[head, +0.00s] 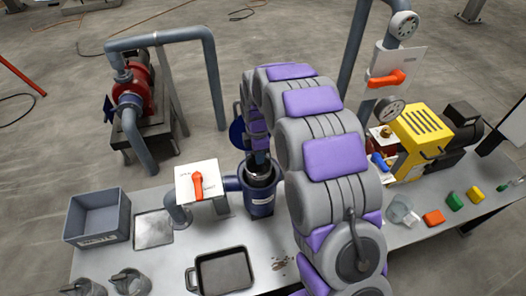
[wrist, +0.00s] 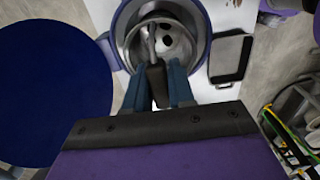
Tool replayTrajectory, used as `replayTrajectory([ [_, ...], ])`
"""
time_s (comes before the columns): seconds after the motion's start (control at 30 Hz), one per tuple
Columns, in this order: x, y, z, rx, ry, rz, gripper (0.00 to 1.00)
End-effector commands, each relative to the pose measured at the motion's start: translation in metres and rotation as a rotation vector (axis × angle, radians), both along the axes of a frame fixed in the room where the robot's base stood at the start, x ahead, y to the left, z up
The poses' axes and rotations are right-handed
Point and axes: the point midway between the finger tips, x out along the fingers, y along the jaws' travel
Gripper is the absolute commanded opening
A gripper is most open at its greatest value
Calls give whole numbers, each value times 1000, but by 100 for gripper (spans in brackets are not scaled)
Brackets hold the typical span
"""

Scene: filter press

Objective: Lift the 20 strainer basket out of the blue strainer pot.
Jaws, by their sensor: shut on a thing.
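The blue strainer pot (head: 258,208) stands open on the bench in the head view, and its rim (wrist: 203,22) shows in the wrist view. The grey metal strainer basket (wrist: 180,45) is within the pot's mouth, with dark holes in its floor. Its dark handle grip (wrist: 157,84) lies between my two blue-grey fingers. My gripper (wrist: 156,92) is shut on that handle above the pot. In the head view my arm hides much of the gripper, and the basket (head: 262,172) shows only in part. I cannot tell how far it is raised.
A round blue lid (wrist: 50,90) stands open beside the pot. A white plate with an orange lever (head: 198,185) is left of it. A black-rimmed tray (head: 222,270) lies in front.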

Motion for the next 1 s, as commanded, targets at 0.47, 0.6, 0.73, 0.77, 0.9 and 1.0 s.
replayTrajectory([
  [0.47,1,1,37,0,-4,0,0],
  [0.6,1,1,50,-1,-4,0,0],
  [0.73,1,1,62,-1,-2,0,0],
  [0.77,1,1,64,-1,-3,0,0],
  [0.9,2,1,76,-1,-3,0,0],
  [1.0,1,1,85,-2,-1,0,0],
])
